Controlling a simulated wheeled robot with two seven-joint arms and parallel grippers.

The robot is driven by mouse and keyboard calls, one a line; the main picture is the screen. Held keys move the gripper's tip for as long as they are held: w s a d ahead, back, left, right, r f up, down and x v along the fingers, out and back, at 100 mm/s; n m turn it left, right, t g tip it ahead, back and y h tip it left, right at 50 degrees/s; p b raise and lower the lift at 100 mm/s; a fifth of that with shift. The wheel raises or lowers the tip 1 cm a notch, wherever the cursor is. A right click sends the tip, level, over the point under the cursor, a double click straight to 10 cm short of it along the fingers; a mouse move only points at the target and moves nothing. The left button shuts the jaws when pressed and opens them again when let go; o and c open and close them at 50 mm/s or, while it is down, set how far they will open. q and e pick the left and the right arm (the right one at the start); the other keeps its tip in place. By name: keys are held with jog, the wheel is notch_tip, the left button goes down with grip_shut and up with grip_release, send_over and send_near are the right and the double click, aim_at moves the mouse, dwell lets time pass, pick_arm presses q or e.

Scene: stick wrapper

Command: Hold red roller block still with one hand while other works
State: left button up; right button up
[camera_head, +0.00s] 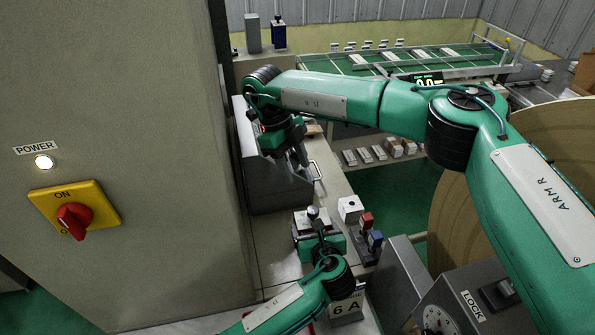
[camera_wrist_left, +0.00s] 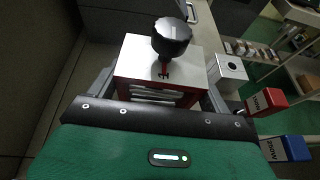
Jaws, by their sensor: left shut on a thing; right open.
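The red roller block (camera_wrist_left: 160,62) has a silver top, red lower sides and a black knob. It stands upright in the left wrist view, between the two fingers of my left gripper (camera_wrist_left: 152,92), which is shut on it. In the head view the block (camera_head: 306,222) is small on the bench, partly hidden by my left arm. My right gripper (camera_head: 301,158) is open and points down at the grey box at the back of the bench, apart from the block. The head view does not show its fingertips clearly.
A white cube with a hole (camera_head: 350,208) stands right of the block. A grey box (camera_head: 275,185) with a handle is behind. A large wooden disc (camera_head: 455,215) is at the right.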

pick_arm(q)
jog(key=o, duration=1.5)
jog(key=w+r+p+v, duration=0.1)
jog(key=r+p+v, duration=0.2)
jog(key=p+v, duration=0.6)
jog(key=v, duration=0.9)
jog(key=shift+r+p, duration=0.25)
jog(key=shift+p, duration=0.05)
